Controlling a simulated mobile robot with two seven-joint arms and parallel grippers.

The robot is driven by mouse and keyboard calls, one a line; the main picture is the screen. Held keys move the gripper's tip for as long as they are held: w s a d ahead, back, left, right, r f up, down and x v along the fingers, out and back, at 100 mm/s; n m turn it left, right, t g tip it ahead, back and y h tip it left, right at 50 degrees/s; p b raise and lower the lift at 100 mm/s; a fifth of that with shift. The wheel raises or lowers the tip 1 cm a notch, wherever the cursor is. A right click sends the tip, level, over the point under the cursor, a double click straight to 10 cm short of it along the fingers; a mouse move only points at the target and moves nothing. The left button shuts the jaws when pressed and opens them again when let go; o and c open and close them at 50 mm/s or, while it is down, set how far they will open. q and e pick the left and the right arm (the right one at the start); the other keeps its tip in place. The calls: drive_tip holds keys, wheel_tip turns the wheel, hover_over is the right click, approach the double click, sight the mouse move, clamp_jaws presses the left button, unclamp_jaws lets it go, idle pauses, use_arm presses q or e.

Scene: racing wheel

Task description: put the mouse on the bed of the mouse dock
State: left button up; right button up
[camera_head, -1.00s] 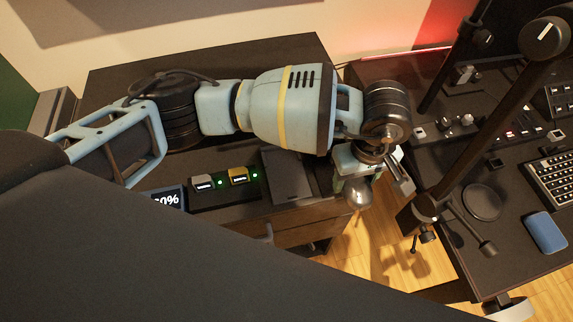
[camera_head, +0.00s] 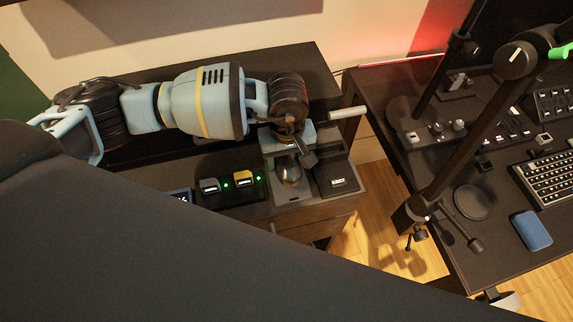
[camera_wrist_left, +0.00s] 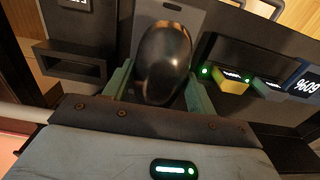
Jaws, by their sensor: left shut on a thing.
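The mouse (camera_wrist_left: 164,60) is dark, glossy and rounded. In the left wrist view it sits between the two pale green fingers of my left gripper (camera_wrist_left: 160,84), which is shut on it. In the head view the mouse (camera_head: 289,173) shows below my left gripper (camera_head: 290,150), over the flat grey bed of the mouse dock (camera_head: 292,197). The bed (camera_wrist_left: 196,19) also shows behind the mouse in the left wrist view. I cannot tell whether the mouse touches the bed. My wrist hides the bed's far part. My right gripper is not in view.
Left of the bed are a grey block (camera_head: 210,186) and a yellow block (camera_head: 243,179) with green lights. A black slotted unit (camera_head: 338,180) stands close on its right. Across a gap, the desk (camera_head: 440,262) holds a keyboard (camera_head: 550,178), a blue box (camera_head: 532,230) and dark posts.

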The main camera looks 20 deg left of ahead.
sight(287, 168)
use_arm(q)
drive_tip(key=shift+f, duration=1.7)
drive_tip(key=shift+f, duration=0.15)
drive_tip(key=o, duration=1)
wheel_tip(287, 168, up, 12)
drive_tip(key=shift+r, duration=0.15)
